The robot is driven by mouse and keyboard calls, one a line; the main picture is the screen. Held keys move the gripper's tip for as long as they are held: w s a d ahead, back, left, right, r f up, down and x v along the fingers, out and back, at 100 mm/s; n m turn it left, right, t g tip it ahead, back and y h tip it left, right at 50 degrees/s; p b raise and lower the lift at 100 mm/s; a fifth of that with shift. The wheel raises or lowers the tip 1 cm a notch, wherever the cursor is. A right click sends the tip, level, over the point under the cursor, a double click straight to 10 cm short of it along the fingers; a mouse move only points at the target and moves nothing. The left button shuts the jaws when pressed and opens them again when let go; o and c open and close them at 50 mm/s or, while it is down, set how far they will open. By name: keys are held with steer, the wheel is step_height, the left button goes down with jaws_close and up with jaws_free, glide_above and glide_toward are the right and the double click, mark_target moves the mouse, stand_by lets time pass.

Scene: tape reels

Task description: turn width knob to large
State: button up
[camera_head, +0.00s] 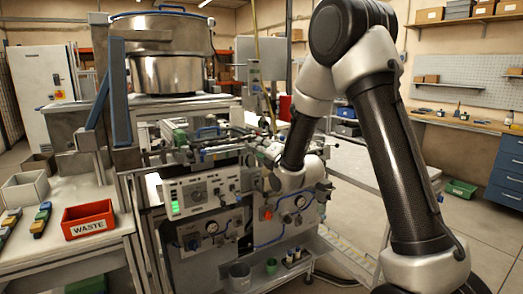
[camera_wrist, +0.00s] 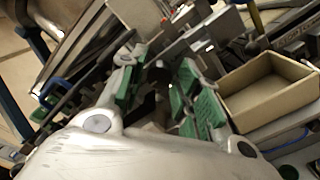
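A white control panel (camera_head: 181,188) with a round dial, small knobs and a green lit display is on the front of the machine in the head view. I cannot read its labels, so I cannot tell which knob is the width knob. My gripper (camera_wrist: 155,92) shows green-padded fingers standing apart in the wrist view, with no held object visible between them. In the head view my arm reaches down to the machine's top right, and its wrist is beside the rails above the panel. The fingertips are hard to make out there.
A red WASTE bin (camera_head: 88,220) stands on the left table. A steel bowl feeder (camera_head: 165,74) rises behind the panel. Rails and fittings crowd the machine top. In the wrist view an open cardboard box (camera_wrist: 268,92) lies right of my fingers.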

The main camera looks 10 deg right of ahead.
jaws_close()
steer(key=shift+m, duration=0.4)
steer(key=shift+f+m, duration=0.15)
steer(key=shift+m, duration=17.45)
